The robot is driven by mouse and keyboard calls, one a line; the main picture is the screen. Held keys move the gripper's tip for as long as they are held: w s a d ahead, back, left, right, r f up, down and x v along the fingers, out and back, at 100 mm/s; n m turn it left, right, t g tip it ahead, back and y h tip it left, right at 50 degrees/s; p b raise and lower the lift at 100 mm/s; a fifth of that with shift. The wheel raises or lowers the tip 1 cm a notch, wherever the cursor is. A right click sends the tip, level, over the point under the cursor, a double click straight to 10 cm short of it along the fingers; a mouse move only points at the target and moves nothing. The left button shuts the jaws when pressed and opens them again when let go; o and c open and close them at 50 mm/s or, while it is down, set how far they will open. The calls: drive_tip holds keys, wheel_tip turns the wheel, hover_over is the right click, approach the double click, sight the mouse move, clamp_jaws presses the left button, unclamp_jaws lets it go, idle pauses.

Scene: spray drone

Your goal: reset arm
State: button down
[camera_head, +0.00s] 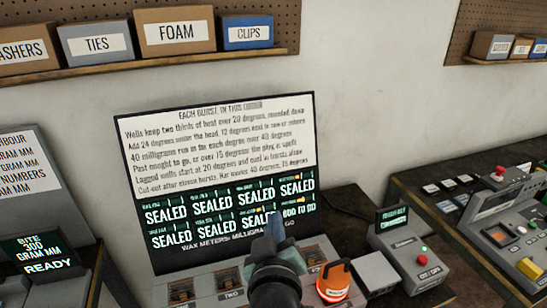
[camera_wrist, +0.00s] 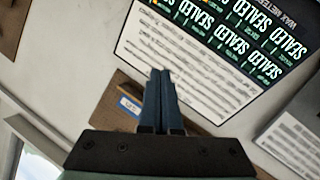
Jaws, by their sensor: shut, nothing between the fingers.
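My gripper (camera_head: 276,226) is raised in front of the lower part of the black-framed screen, at the middle of the head view. In the wrist view my gripper (camera_wrist: 162,72) has its two dark blue fingers together, with nothing between them. The screen (camera_head: 215,150) carries lines of text above a grid of green-lit meters. Most meters read SEALED, and the last one at lower right reads "TO GO" with its number blurred. My arm hides part of the console below the screen. The wrist view shows the same screen (camera_wrist: 190,55) upside down and tilted.
An orange round-bodied device (camera_head: 335,281) sits on the console right of my gripper. A machine with a red knob (camera_head: 510,174) is on the right bench. Shelf boxes (camera_head: 174,32) line the wall above.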

wheel_tip(320, 180, up, 21)
drive_tip(key=s+m+t, duration=0.2)
drive_tip(key=m+t, duration=0.1)
drive_tip(key=t, duration=0.2)
drive_tip(key=s+r+m+t, duration=0.1)
drive_tip(key=s+r+t, duration=0.2)
drive_tip(key=s+r, duration=0.3)
drive_tip(key=s+r+m+t, duration=0.1)
drive_tip(key=s+r+t, duration=0.2)
drive_tip(key=s+r, duration=0.4)
wheel_tip(320, 180, up, 6)
drive_tip(key=shift+a+r+m+t, duration=0.1)
drive_tip(key=shift+a+m+t, duration=0.1)
drive_tip(key=shift+m+t, duration=0.2)
